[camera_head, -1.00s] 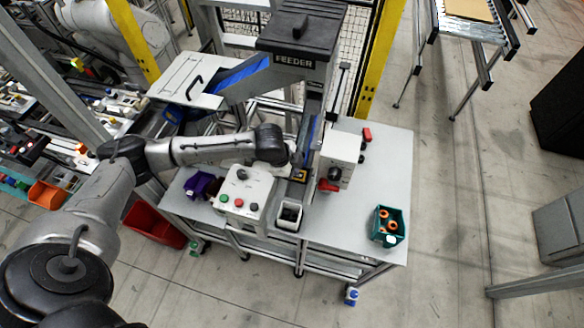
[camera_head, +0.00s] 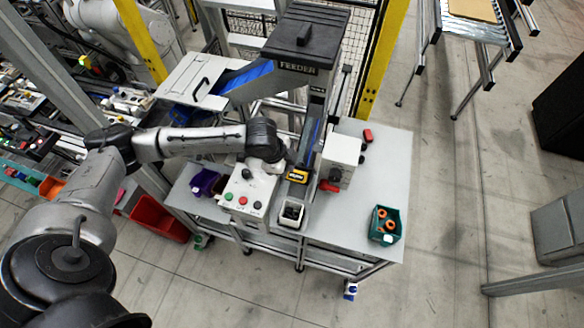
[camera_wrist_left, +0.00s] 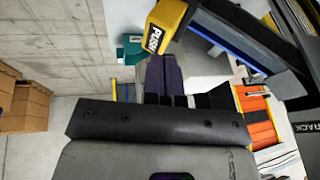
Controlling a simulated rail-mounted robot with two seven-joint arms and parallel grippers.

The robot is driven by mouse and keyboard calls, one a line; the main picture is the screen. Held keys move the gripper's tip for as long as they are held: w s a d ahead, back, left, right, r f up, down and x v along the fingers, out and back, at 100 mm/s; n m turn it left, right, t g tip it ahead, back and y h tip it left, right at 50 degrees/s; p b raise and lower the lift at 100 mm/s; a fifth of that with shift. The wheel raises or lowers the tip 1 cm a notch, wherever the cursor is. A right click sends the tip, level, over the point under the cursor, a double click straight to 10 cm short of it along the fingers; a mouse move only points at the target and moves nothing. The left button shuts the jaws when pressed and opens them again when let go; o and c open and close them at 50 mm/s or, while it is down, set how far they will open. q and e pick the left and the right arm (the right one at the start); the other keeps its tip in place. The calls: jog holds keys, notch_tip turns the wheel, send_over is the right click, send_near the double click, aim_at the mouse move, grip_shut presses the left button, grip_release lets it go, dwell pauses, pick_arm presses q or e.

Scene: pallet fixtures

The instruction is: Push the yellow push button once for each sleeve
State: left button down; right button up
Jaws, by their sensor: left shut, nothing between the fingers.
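In the head view my left wrist hides most of the fingers, left of the button. Orange ring-like parts (camera_head: 359,218), perhaps sleeves, lie in a teal bin (camera_head: 378,236).
A white box (camera_head: 341,153) with a red part stands to the right. The feeder hopper (camera_head: 306,38) rises behind. The bench's right side is mostly clear.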

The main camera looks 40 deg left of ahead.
pick_arm(q)
jog(key=v, duration=0.6)
jog(key=shift+b, duration=0.4)
jog(key=shift+d+f, duration=0.1)
dwell(0.6)
dwell(0.5)
